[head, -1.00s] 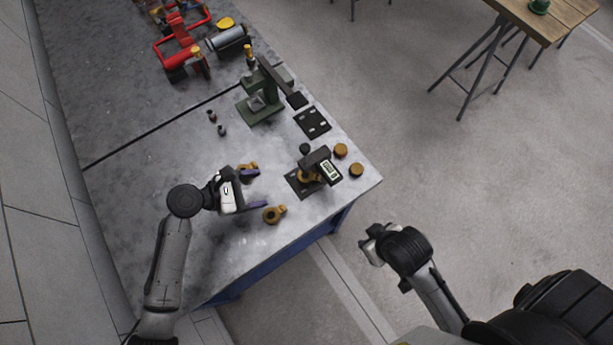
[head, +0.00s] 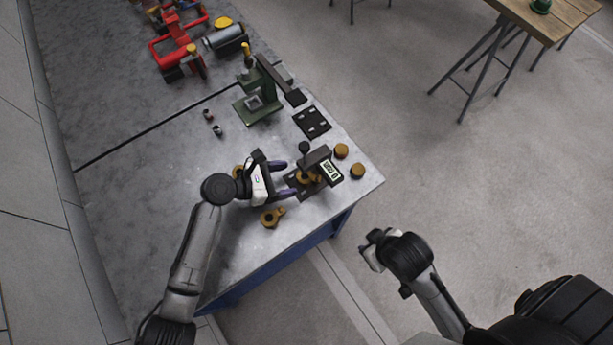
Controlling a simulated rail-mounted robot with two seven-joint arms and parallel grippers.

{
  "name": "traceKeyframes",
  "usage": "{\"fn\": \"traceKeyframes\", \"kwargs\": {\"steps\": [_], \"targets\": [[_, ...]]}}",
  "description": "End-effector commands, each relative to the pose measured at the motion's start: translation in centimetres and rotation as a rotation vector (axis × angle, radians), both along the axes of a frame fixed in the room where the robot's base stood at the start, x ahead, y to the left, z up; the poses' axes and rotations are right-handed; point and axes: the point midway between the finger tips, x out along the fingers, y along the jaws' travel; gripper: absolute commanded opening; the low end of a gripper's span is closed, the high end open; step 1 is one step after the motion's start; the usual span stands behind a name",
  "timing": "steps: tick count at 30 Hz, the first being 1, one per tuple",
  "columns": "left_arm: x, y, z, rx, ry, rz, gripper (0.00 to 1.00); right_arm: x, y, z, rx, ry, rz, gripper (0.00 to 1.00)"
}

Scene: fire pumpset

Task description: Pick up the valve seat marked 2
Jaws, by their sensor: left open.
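No number 2 can be read at this size, so I cannot tell which part is the marked valve seat. A brass part (head: 304,177) sits in a dark fixture with a small display (head: 329,170). My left gripper (head: 284,179) is open, its purple-tipped fingers just left of that brass part and pointing at it. A brass part with a stub (head: 270,217) lies below the gripper; another (head: 238,171) is partly hidden behind it. Two small dark parts (head: 208,114) (head: 217,130) stand farther left. My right gripper (head: 370,252) is off the table; its jaws are unclear.
Two round brass pieces (head: 341,151) (head: 357,171) lie near the bench's right edge. A green press (head: 258,105) and a black plate with holes (head: 312,122) stand beyond the fixture. Red pump parts (head: 172,52) are at the far end. The front bench top (head: 225,250) is clear.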

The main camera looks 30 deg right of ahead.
Motion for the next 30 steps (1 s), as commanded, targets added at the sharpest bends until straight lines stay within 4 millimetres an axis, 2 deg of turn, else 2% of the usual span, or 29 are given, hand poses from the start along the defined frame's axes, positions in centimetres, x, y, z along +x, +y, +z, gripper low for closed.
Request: {"fn": "traceKeyframes", "kwargs": {"steps": [5, 13, 21, 30], "targets": [[-0.2, -1.2, -0.6, 0.000, 0.000, -0.002, 0.70, 0.0, 0.1, -0.4, 0.004, 0.000, -0.002, 0.43], [-0.5, -4.3, -1.9, -0.001, -0.001, 0.000, 0.70, 0.0, 0.2, -1.1, 0.005, 0.000, -0.004, 0.43], [-0.6, -4.6, -1.9, 0.001, -0.001, 0.000, 0.70, 0.0, 0.1, -1.1, 0.003, -0.001, -0.002, 0.43], [-0.6, -4.6, -2.0, 0.000, -0.001, 0.000, 0.42, 0.0, -0.1, -1.1, -0.004, 0.000, 0.003, 0.43]]}}
